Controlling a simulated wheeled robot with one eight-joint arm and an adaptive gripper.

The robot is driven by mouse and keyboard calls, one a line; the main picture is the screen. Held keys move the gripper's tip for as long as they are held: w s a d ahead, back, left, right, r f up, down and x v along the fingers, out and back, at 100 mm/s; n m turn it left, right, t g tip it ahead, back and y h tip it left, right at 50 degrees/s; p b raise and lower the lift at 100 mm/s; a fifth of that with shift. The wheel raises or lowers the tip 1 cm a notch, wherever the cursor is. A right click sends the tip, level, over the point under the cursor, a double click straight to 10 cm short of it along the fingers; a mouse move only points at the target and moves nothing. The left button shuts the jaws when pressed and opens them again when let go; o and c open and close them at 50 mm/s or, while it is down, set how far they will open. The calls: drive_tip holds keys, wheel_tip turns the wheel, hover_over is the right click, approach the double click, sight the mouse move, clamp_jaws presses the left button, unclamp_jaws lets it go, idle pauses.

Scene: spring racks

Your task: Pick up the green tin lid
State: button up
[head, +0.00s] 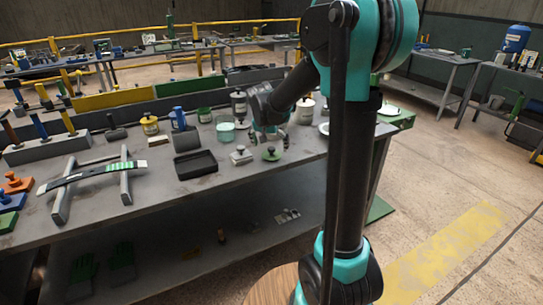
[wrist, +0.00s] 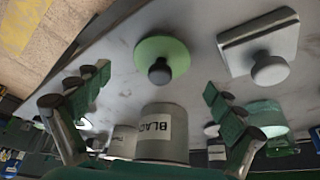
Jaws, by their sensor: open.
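The green tin lid (head: 271,155) is a flat round green disc with a dark knob on top. It lies on the grey workbench near its front edge. In the wrist view the lid (wrist: 178,50) shows in the upper middle, knob facing the camera. My gripper (head: 269,135) is open and empty, just behind and above the lid in the head view. In the wrist view its two green-padded fingers (wrist: 155,88) are spread wide, with the lid beyond the gap between them. They look apart from the lid.
A pale square plate with a round knob (head: 241,156) lies close left of the lid. A black tray (head: 196,164) is further left. A grey tin labelled BLACK (wrist: 163,133) stands near the fingers in the wrist view. A pale green container (head: 225,130) stands behind.

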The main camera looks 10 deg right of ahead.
sight(271, 149)
drive_tip(key=shift+x, duration=1.8)
drive_tip(key=shift+c, duration=0.3)
drive_tip(key=c, duration=1.2)
drive_tip(key=shift+r, duration=0.1)
